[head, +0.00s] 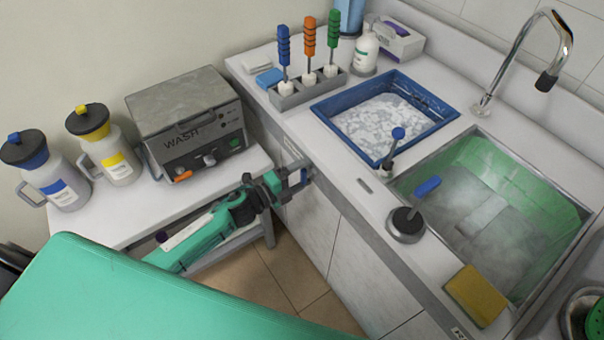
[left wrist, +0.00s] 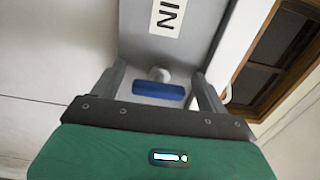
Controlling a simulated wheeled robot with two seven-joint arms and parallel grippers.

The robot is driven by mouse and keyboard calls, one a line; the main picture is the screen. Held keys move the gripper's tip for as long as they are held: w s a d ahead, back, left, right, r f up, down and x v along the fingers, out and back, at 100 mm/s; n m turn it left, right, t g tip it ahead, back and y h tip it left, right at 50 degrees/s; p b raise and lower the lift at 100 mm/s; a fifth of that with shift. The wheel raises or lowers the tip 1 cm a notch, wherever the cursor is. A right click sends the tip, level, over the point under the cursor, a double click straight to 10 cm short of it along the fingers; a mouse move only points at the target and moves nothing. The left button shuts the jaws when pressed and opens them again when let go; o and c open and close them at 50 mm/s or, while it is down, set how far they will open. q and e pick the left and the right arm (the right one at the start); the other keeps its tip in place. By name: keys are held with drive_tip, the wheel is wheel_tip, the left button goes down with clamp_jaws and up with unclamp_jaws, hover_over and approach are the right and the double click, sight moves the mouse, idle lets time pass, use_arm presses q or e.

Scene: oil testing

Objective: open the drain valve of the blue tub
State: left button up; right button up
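The blue tub (head: 330,117) is set in the counter and holds white foamy liquid. In the left wrist view, a blue valve handle (left wrist: 158,91) on a pale stem lies crosswise on a grey panel, below a label of which "IN" shows. My left gripper (head: 300,176) is at the front face of the counter, below and left of the tub. Its two fingers also show in the left wrist view (left wrist: 158,95), spread apart on either side of the handle. A gap shows at each side of it; I cannot tell the depth. My right gripper is not in view.
Right of the tub is a sink (head: 560,195) with cloudy water and a tap (head: 520,45). Two blue-topped levers (head: 428,187) (head: 398,133) stand on the counter. A wash unit (head: 190,115) and two jugs (head: 55,180) (head: 107,155) stand on a side table.

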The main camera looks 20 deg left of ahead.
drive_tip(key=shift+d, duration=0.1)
use_arm(q)
drive_tip(key=shift+s, duration=0.1)
drive_tip(key=shift+s+a+f, duration=0.1)
drive_tip(key=shift+s+a, duration=0.1)
drive_tip(key=b+v, duration=0.2)
drive_tip(key=v, duration=1.1)
drive_tip(key=shift+b, duration=0.3)
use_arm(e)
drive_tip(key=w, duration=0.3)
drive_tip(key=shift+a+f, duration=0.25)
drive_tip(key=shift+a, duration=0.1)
